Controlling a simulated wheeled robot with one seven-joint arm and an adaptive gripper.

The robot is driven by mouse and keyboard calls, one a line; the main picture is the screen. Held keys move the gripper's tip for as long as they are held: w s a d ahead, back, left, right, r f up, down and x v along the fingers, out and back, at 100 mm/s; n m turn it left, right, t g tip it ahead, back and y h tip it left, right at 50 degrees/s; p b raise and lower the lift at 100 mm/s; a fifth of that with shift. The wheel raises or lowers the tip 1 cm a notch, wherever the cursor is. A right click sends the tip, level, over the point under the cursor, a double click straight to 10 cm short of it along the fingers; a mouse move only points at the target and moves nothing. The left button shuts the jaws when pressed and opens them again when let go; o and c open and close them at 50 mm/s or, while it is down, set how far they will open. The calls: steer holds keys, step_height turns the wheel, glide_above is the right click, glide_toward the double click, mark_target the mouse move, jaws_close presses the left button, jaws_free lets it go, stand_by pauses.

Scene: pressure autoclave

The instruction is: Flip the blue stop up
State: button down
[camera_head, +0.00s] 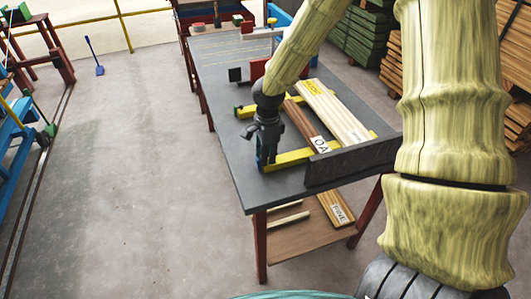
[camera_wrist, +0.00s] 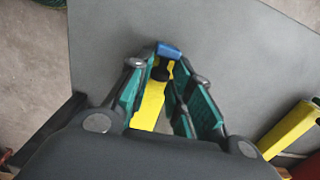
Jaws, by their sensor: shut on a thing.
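The blue stop (camera_wrist: 170,49) sits at the end of a yellow bar (camera_wrist: 150,103) in the wrist view. My gripper (camera_wrist: 168,68) is closed in around it, with one teal-padded finger on each side. The exact contact is partly hidden by the fingertips. In the head view my gripper (camera_head: 267,152) points down at the near left part of the grey table (camera_head: 228,110). A bit of blue shows beside the fingers there, at the left end of the near yellow bar (camera_head: 292,158). The stop's tilt is hard to tell.
A brown board (camera_head: 302,119) and a pale board (camera_head: 333,108) lie across the yellow bars, right of my gripper. A dark upright plate (camera_head: 352,162) stands along the table's near right edge. Stacked timber (camera_head: 367,38) is behind. The table's left side is clear.

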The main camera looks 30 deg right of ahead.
steer(key=shift+d+f+t+y+p, duration=0.2)
steer(key=shift+y+p, duration=0.25)
steer(key=shift+p, duration=0.65)
steer(key=shift+d+t+y+p, duration=0.1)
steer(key=shift+d+y+p, duration=0.25)
steer(key=shift+p, duration=0.75)
steer(key=c, duration=1.4)
jaws_free()
steer(key=shift+a, duration=0.1)
steer(key=shift+o, duration=0.2)
step_height(320, 180, up, 12)
steer(key=d, duration=0.2)
steer(key=shift+s+d, duration=0.15)
steer(key=shift+s, duration=0.2)
steer(key=shift+f, duration=0.15)
